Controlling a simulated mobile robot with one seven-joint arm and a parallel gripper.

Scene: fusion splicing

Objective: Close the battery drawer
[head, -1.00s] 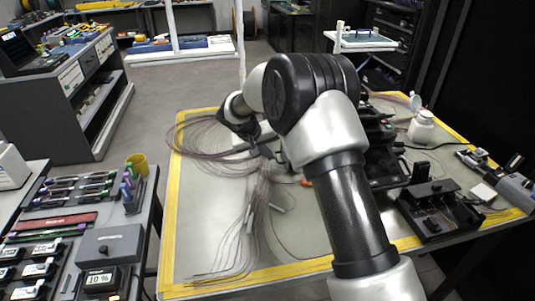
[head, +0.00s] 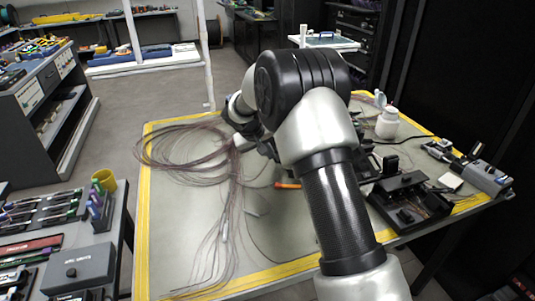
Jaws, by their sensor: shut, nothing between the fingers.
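My arm fills the middle of the head view and bends over the work table (head: 165,240). My gripper (head: 268,149) is a small dark shape just left of my upper arm, low over the table. It is shut and holds nothing; its fingertips are hard to make out. A dark device (head: 367,160), which looks like the splicer, stands just right of my arm and is mostly hidden behind it. The battery drawer cannot be made out, nor can I tell whether the gripper touches the device.
Loose fibre coils (head: 180,147) and strands cover the table's left half. An orange item (head: 288,185) lies near the gripper. A black tool (head: 408,198), a white bottle (head: 387,123) and a grey device (head: 484,178) stand at right. A side table at left holds a yellow cup (head: 104,180).

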